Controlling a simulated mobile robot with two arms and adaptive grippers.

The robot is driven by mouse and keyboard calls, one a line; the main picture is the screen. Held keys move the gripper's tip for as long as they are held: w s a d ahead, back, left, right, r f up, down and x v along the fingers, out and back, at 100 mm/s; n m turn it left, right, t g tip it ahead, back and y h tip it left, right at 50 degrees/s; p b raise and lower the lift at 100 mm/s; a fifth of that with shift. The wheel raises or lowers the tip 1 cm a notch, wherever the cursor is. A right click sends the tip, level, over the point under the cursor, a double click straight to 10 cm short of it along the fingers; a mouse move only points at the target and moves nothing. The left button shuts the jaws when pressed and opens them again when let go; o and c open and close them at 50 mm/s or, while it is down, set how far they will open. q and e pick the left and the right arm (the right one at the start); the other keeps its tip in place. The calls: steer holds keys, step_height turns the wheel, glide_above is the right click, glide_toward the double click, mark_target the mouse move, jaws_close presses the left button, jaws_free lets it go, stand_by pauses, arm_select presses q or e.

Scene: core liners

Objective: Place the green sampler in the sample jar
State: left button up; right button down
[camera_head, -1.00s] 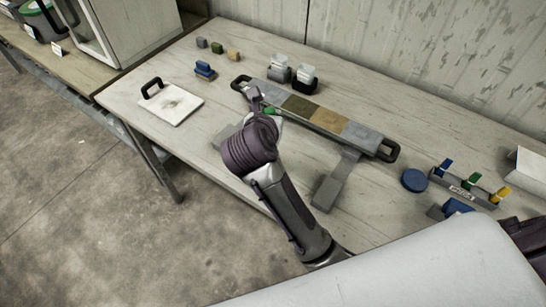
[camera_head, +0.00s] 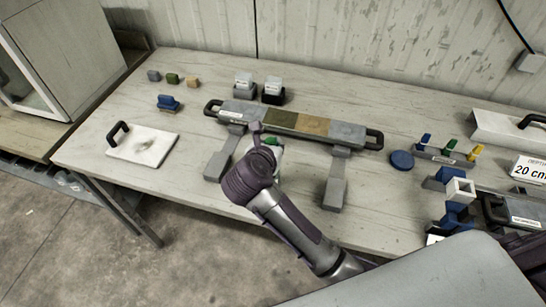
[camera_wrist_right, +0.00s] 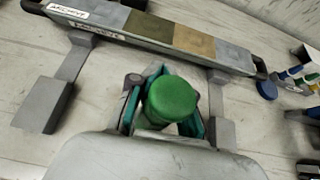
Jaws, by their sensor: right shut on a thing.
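My right gripper (camera_wrist_right: 165,105) is shut on a green piece with a rounded top (camera_wrist_right: 172,98), which appears to be the green sampler. It is held in front of the long core tray, and its lower end is hidden. In the head view a bit of green (camera_head: 270,141) shows at the gripper, mostly behind my wrist. Two pale containers stand behind the tray, one on a grey base (camera_head: 244,84) and one on a black base (camera_head: 273,88). I cannot tell which is the sample jar. My left gripper is not in view.
The core tray (camera_head: 345,131) with end handles rests on grey supports (camera_head: 335,190). A rack (camera_head: 440,156) with blue, green and yellow pieces, a blue disc (camera_head: 402,160) and blue blocks (camera_head: 452,215) are at right. A white board (camera_head: 142,145) lies at left.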

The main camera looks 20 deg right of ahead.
steer(key=f, duration=0.4)
steer(key=shift+w+a+f+p, duration=0.1)
steer(key=shift+a+f+p, duration=0.1)
steer(key=shift+a+p, duration=0.15)
steer(key=shift+d, duration=0.1)
steer(key=shift+f, duration=0.25)
steer(key=c, duration=1.4)
jaws_free()
steer(key=shift+r, duration=0.1)
steer(key=shift+c, duration=0.2)
steer(key=o, duration=0.4)
steer(key=shift+c, duration=0.2)
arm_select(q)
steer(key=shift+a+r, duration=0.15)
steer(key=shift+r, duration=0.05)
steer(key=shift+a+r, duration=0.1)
arm_select(e)
steer(key=shift+r, duration=0.1)
